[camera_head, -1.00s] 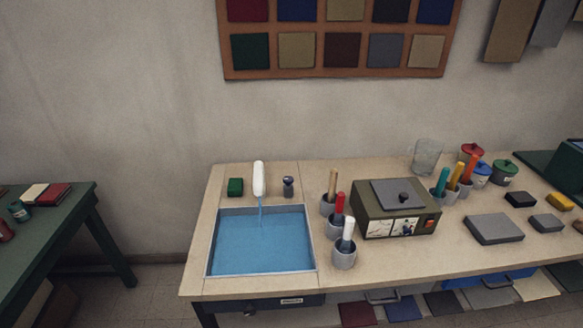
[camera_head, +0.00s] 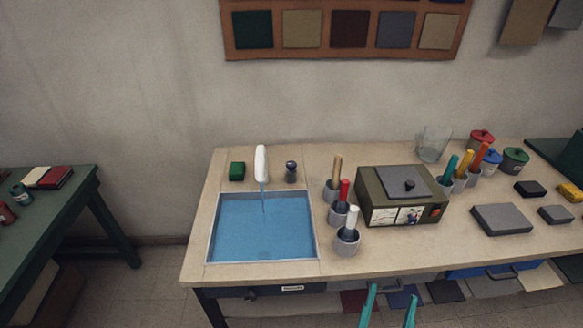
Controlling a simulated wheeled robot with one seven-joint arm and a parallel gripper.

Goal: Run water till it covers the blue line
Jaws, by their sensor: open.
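A square sink (camera_head: 209,225) is set in the left part of the bench and holds blue water (camera_head: 255,232). A white spout (camera_head: 261,163) stands at its back edge, and a thin stream falls from it into the water. A dark knob with a grey base (camera_head: 291,172) stands right of the spout. I cannot make out a blue line on the sink walls. My gripper (camera_head: 390,304) shows as two teal fingers at the bottom edge, apart and empty, in front of the bench and right of the sink.
A green block (camera_head: 237,171) lies left of the spout. Grey cups with handled tools (camera_head: 347,241) and a dark green box (camera_head: 400,196) stand right of the sink. A clear glass jar (camera_head: 434,144) is at the back. A green table (camera_head: 75,225) stands apart at the left.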

